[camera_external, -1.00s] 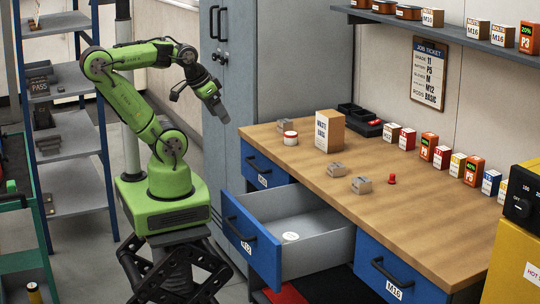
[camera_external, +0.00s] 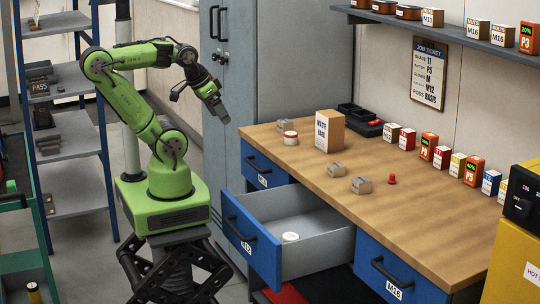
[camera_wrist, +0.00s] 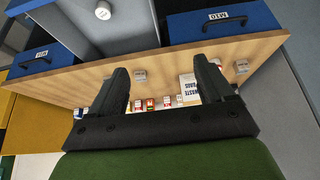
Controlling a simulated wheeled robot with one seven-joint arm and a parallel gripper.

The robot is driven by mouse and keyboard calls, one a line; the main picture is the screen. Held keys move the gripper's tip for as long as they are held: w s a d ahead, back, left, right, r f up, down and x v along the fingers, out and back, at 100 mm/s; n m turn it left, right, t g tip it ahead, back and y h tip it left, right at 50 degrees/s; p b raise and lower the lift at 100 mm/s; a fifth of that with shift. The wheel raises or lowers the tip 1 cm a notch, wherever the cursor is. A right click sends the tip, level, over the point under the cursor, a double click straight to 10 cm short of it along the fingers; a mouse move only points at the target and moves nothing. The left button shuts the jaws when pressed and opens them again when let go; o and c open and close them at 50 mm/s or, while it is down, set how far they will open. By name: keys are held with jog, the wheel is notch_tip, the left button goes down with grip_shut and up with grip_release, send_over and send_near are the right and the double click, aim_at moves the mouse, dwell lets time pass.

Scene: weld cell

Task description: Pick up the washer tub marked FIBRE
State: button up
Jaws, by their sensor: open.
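A round white-topped tub (camera_external: 290,237) lies in the open drawer; it also shows at the top of the wrist view (camera_wrist: 103,10). Another round tub, white with a red band (camera_external: 290,138), stands on the bench near its left end. The lettering on both tubs is too small to read, so I cannot tell which is marked FIBRE. My gripper (camera_external: 224,118) is open and empty, in the air left of the bench and well apart from both tubs. In the wrist view its two dark fingers (camera_wrist: 162,75) stand wide apart.
The open drawer (camera_external: 332,242) juts out from the wooden bench (camera_external: 440,220). A waste bags box (camera_external: 329,131), small grey blocks (camera_external: 336,170) and a red knob-like piece (camera_external: 392,179) stand on the bench. Small cartons (camera_external: 429,146) line the back. A grey cabinet (camera_external: 228,60) stands behind my gripper.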

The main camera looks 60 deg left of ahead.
jog(key=w+a+f+m+y, duration=0.3)
jog(key=w+a+f+m, duration=0.3)
jog(key=w, duration=0.5)
jog(key=m+t+y+p, duration=0.1)
jog(key=m+t+y, duration=0.45)
jog(key=m, duration=1.65)
send_near(288, 136)
jog(key=shift+g, duration=0.35)
jog(key=x, duration=1.3)
jog(key=shift+w+d+r+p, duration=0.1)
jog(key=shift+r+p, duration=0.1)
jog(key=shift+p, duration=0.15)
jog(key=shift+d, duration=0.1)
jog(key=c, duration=1)
jog(key=shift+r, duration=0.15)
jog(key=shift+c, duration=0.2)
